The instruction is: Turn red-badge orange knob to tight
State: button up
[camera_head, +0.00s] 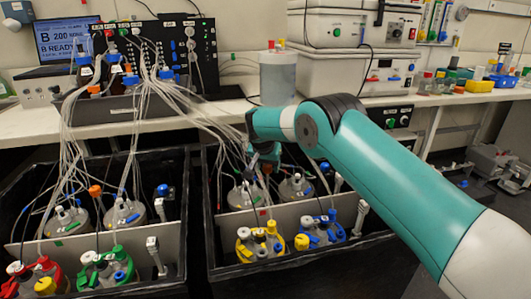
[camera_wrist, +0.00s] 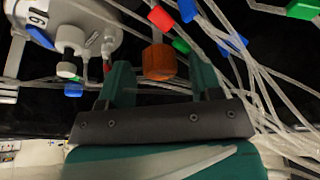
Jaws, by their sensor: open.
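An orange knob (camera_wrist: 159,62), brownish in the shade, lies between the two green fingers of my gripper (camera_wrist: 161,75) in the wrist view. The fingers are open, with a visible gap on each side of the knob. A red badge (camera_wrist: 160,17) shows just beyond the knob, close to it in the picture. In the head view my gripper (camera_head: 264,155) points down over the right black box, among tubes; the knob there is small and mostly hidden by it.
Another orange knob (camera_head: 95,190) stands in the left black box. Loose pale tubes (camera_wrist: 265,85) run close to the right finger. A vessel lid (camera_wrist: 85,30) sits at upper left in the wrist view. Capped bottles (camera_head: 262,240) stand at the right box's front.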

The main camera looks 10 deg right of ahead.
jog(key=v, duration=1.7)
